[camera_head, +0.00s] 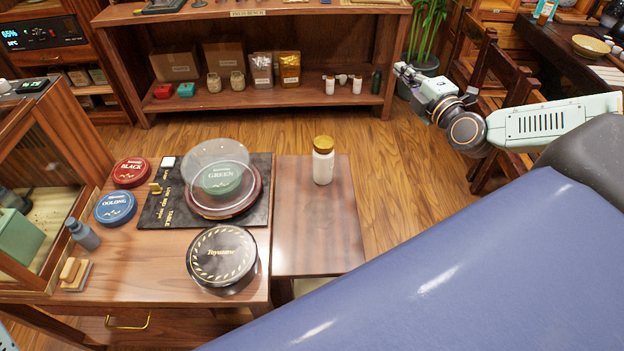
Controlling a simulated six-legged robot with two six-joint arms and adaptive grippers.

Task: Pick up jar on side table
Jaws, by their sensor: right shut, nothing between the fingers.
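A white jar with a gold lid (323,166) stands upright on the small wooden side table (310,236), near its back edge. My right gripper (403,73) is shut and empty. It shows up and to the right of the jar, well apart from it, at the end of my right arm, which comes in from the right. My left gripper is not in view.
Left of the side table, a wooden table (160,250) holds a dark mat with a green tin under a clear dome (218,160). A black round tin (221,256) sits near the side table. A shelf unit (262,113) stands behind. The side table's front is bare.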

